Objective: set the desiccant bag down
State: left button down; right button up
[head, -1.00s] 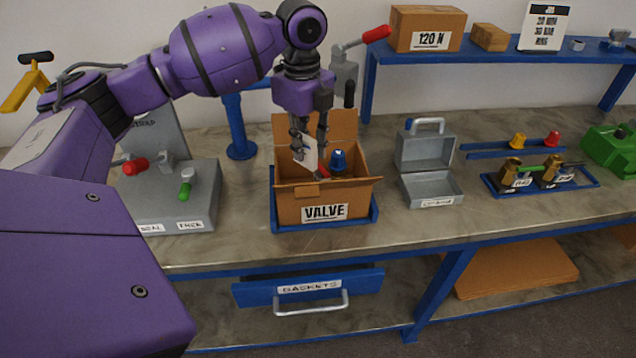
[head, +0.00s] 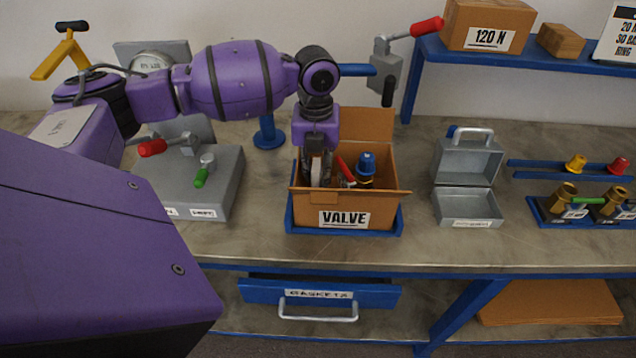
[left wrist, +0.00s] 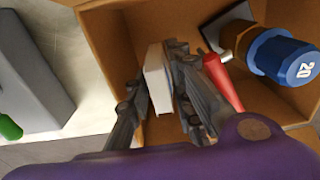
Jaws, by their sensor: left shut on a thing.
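The desiccant bag is a flat white packet (left wrist: 158,78), seen between the two fingers of my left gripper (left wrist: 150,95) in the left wrist view. In the head view my left gripper (head: 316,176) points down into the open cardboard box marked VALVE (head: 370,216), and the bag shows as a pale sliver (head: 316,172) between the fingers. The gripper is shut on the bag, inside the left half of the box. Whether the bag touches the box floor is hidden. A valve with a blue cap (head: 366,164) and a red lever (left wrist: 222,82) is in the box, right of the gripper.
The box sits in a blue tray (head: 291,222) on the bench. A grey test stand (head: 225,180) with red and green levers is at left. An open grey case (head: 468,205) stands at right. Bare bench lies between box and case.

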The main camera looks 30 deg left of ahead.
aim_at(317, 184)
pick_arm(q)
notch_tip(317, 184, down, 4)
jog(key=shift+f, duration=0.1)
jog(key=shift+f, duration=0.2)
jog(key=c, duration=1.8)
grip_release()
jog(key=shift+c, duration=0.2)
notch_tip(317, 184, up, 12)
jog(key=shift+r, duration=0.2)
